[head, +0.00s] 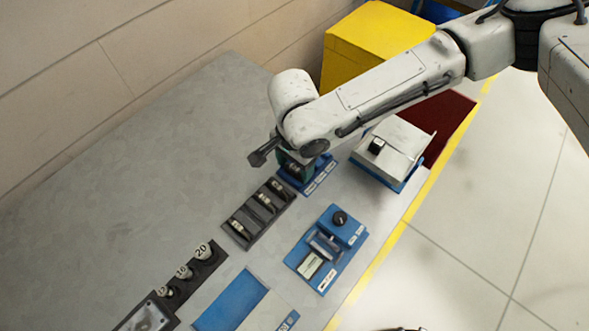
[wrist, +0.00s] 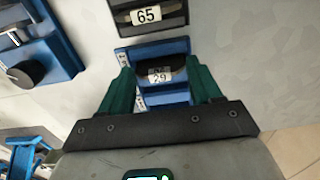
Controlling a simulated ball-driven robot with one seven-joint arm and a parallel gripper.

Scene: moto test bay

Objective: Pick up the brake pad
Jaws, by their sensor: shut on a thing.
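A dark brake pad (wrist: 172,66) with a white label reading 29 shows in the wrist view, between the green fingers of my gripper (wrist: 161,75). The fingers close on its two ends. It is at a slot of a blue holder (wrist: 124,56); I cannot tell if it is clear of the slot. In the head view my gripper (head: 292,163) is low over the blue holder (head: 321,179), and my arm partly hides it.
A dark rack (head: 243,238) with several labelled parts lies beside the holder; its part marked 65 (wrist: 147,15) shows in the wrist view. A blue device with a black knob (head: 340,218) and a white-topped box (head: 397,140) stand nearby. The grey bench (head: 130,160) is clear at left.

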